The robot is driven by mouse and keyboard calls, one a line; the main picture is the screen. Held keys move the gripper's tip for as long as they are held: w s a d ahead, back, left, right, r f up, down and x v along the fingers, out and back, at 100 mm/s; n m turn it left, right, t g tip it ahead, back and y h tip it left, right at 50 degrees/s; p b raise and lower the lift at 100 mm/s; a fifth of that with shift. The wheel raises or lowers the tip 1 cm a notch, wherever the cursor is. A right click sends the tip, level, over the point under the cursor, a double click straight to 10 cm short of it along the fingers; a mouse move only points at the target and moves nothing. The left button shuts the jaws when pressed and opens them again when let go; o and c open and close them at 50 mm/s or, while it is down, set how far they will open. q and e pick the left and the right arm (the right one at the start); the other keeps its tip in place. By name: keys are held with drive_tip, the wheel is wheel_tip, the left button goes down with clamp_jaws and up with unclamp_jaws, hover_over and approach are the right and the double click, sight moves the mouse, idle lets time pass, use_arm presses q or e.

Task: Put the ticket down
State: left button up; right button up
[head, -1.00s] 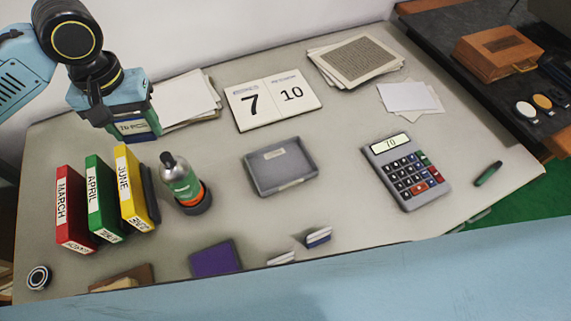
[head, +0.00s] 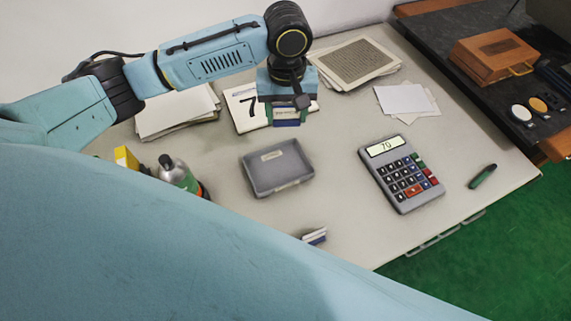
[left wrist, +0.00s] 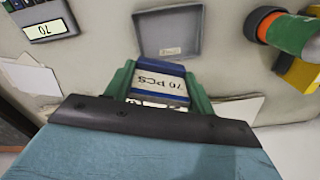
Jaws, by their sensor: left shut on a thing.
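The ticket (head: 287,113) is a small blue-and-white piece held up by my left gripper (head: 286,104) over the lower edge of the desk calendar in the head view. In the left wrist view the ticket (left wrist: 160,84) reads "70 PCS" and sits between the two green fingers of my left gripper (left wrist: 159,78), which is shut on it. The empty grey tray (head: 250,182) lies on the table below the gripper in the head view, and the tray (left wrist: 168,48) shows ahead of the fingers in the wrist view. My right gripper is not in view.
The calculator (head: 402,172), reading 70, lies right of the tray. The calendar (head: 246,111) and papers (head: 358,66) lie behind. A bottle (head: 177,173) stands left. Table between tray and calculator is clear.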

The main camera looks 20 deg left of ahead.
use_arm(q)
drive_tip(key=s+f+n+p, duration=0.2)
drive_tip(key=s+f+n, duration=0.1)
drive_tip(key=f+n, duration=0.55)
drive_tip(key=b, duration=0.1)
hover_over(282, 177)
wheel_tip(282, 177, down, 6)
drive_tip(key=shift+f, duration=0.1)
wheel_tip(282, 177, down, 4)
drive_tip(key=shift+f+b, duration=0.15)
drive_tip(key=shift+b, duration=0.5)
drive_tip(key=shift+f, duration=0.15)
drive_tip(key=shift+f, duration=0.2)
drive_tip(key=o, duration=1)
drive_tip(key=shift+r, duration=0.15)
wheel_tip(282, 177, up, 12)
drive_tip(key=p, duration=0.2)
drive_tip(key=shift+p, duration=0.3)
